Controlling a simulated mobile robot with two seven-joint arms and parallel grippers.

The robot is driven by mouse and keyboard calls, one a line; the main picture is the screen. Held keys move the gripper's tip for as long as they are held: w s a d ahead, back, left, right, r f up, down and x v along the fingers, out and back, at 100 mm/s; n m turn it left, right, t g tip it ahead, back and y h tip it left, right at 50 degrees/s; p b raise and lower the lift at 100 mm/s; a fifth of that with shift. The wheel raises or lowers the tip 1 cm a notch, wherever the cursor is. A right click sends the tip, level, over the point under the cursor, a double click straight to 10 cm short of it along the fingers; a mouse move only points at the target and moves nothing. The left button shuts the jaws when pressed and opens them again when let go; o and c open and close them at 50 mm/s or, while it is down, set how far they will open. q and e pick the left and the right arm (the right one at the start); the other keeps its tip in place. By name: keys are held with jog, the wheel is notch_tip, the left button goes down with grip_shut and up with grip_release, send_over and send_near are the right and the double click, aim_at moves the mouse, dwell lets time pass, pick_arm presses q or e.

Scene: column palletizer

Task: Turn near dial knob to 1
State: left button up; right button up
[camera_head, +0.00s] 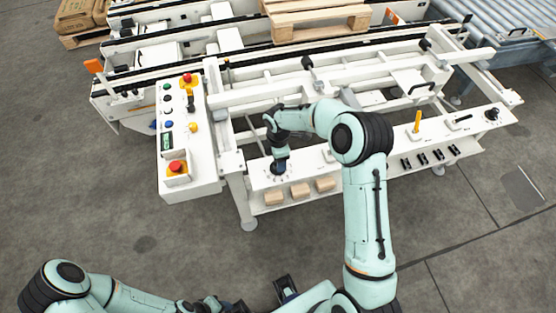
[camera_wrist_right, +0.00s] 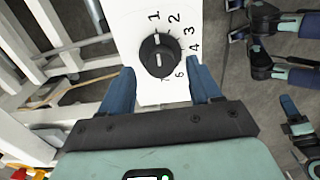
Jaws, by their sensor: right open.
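The near dial knob (camera_wrist_right: 157,57) is round and black, on a white panel with printed numbers 1 to 4 and 6 legible around it. In the head view the knob (camera_head: 278,168) sits at the left end of the front ledge, partly covered by my right gripper (camera_head: 279,160). In the right wrist view my right gripper (camera_wrist_right: 160,68) is open, its blue fingers on either side of the knob; contact is unclear. My left gripper (camera_head: 264,298) is at the bottom edge, partly cut off.
A white control box (camera_head: 200,152) with buttons and a red emergency stop (camera_head: 176,167) stands left of the knob. Wooden blocks (camera_head: 300,190) lie on the shelf below. A yellow lever (camera_head: 417,121) and another black knob (camera_head: 491,114) are further right along the ledge.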

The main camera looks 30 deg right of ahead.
notch_tip(320, 180, up, 11)
jog(key=shift+p, duration=0.3)
dwell(0.5)
